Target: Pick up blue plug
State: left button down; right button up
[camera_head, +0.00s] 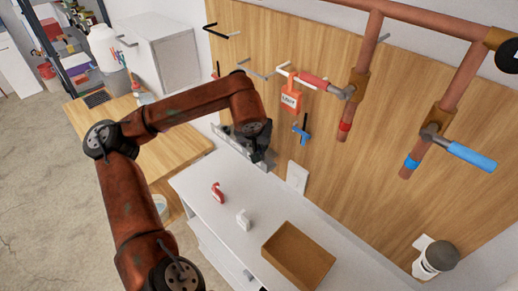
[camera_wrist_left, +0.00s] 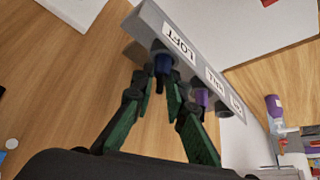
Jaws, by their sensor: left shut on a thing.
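The blue plug (camera_wrist_left: 162,65) sits at the grey panel (camera_wrist_left: 205,65), under its LOFT label, in the left wrist view. My left gripper (camera_wrist_left: 162,92) has its green fingers on either side of the plug and is shut on it. The plug still meets the panel; how deep it sits is hidden. In the head view my left gripper (camera_head: 262,158) is at the wooden wall beside the grey panel (camera_head: 228,136), and the plug is hidden there. My right gripper is not in view.
A purple plug (camera_wrist_left: 201,97) sits in the panel beside the blue one. A white counter (camera_head: 205,185) below holds a red tag (camera_head: 217,193), a small white item (camera_head: 243,220) and a brown box (camera_head: 298,255). Pipes with a red (camera_head: 314,81) and a blue handle (camera_head: 472,156) are to the right.

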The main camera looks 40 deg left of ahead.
aim_at(258, 149)
pick_arm(q)
jog(key=shift+r, duration=0.15)
jog(key=shift+r, duration=0.25)
jog(key=r, duration=0.3)
jog(key=shift+s+r, duration=0.25)
jog(key=shift+s, duration=0.1)
jog(key=s+d+r, duration=0.2)
jog(key=s+r, duration=0.6)
jog(key=s, duration=0.5)
jog(key=shift+d+r+b, duration=0.25)
jog(key=shift+r+b, duration=0.15)
